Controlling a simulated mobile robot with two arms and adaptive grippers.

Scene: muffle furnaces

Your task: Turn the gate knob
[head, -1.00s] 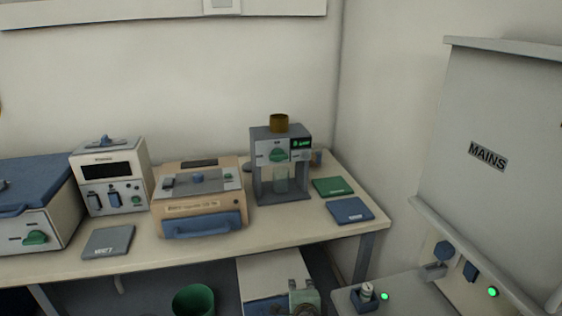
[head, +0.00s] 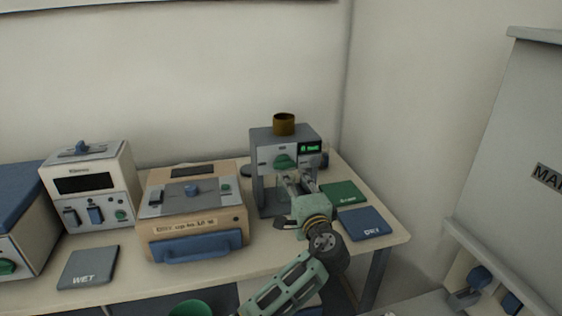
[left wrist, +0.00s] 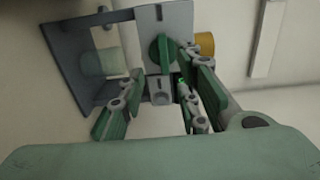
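A grey dispenser-like device (head: 263,147) stands at the back right of the bench, with a brown cup (head: 284,124) on top and a small green-lit display. Its green knob (head: 284,161), which I take to be the gate knob, sits on the front face. The knob also shows in the left wrist view (left wrist: 157,53). My left gripper (head: 297,182) is in front of the device, just below the knob. In the left wrist view its fingers are apart and empty, with the knob just beyond the tips. A translucent beaker (left wrist: 104,62) stands inside the device.
Green (head: 343,193) and blue (head: 364,223) pads lie right of the device. An orange-sided box (head: 196,219) with a blue handle stands to its left, then a white instrument (head: 90,185). A grey WET pad (head: 88,267) lies in front.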

